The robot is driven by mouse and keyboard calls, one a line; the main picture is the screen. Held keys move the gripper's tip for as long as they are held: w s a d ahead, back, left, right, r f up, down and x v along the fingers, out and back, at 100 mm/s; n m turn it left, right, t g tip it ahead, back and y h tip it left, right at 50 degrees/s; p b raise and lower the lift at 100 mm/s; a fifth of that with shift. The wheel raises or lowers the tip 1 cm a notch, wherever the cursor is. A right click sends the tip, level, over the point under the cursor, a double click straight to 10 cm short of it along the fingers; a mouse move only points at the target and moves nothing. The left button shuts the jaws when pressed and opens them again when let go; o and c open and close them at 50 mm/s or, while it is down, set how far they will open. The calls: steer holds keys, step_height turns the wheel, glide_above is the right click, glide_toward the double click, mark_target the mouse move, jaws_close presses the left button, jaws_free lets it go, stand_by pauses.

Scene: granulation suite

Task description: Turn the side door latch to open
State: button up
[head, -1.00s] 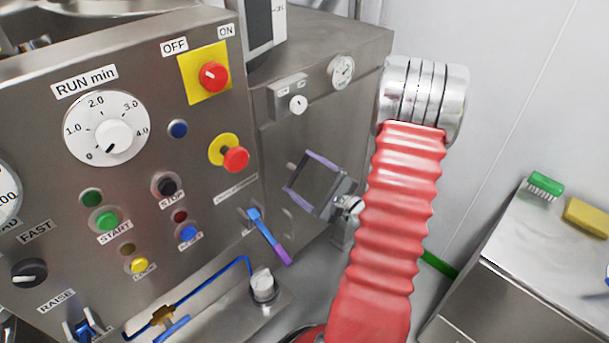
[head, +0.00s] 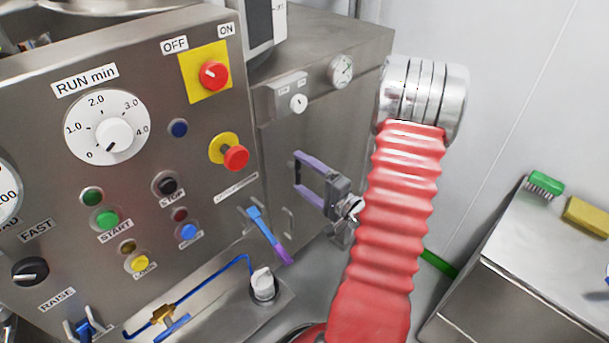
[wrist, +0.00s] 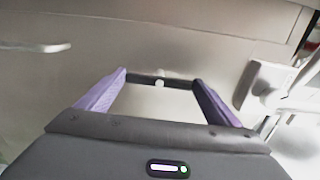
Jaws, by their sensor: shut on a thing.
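The side door latch (wrist: 174,84) is a dark bar with a pale round pivot at its middle, on the grey metal side of the machine. In the wrist view it spans between my two purple fingertips. My gripper (wrist: 160,82) is shut on it, with one finger at each end of the bar. In the head view my gripper (head: 298,171) reaches in from the right, its fingertips one above the other against the side panel. The latch is small and hard to make out there.
A blue-purple lever (head: 266,236) sticks out at the front panel's lower right corner, left of my gripper. A red emergency button (head: 236,157) and a white switch (head: 299,103) are nearby. A steel counter (head: 560,240) stands at the right.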

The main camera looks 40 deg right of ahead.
steer(key=shift+a+f+n, duration=0.2)
steer(key=shift+a+n, duration=0.05)
steer(key=shift+n, duration=0.05)
steer(key=o, duration=0.7)
steer(key=shift+o, duration=1.1)
steer(key=shift+d+r, duration=0.1)
steer(key=shift+s, duration=0.1)
steer(key=s, duration=1.3)
steer(key=shift+s+d, duration=0.2)
steer(key=shift+s, duration=0.1)
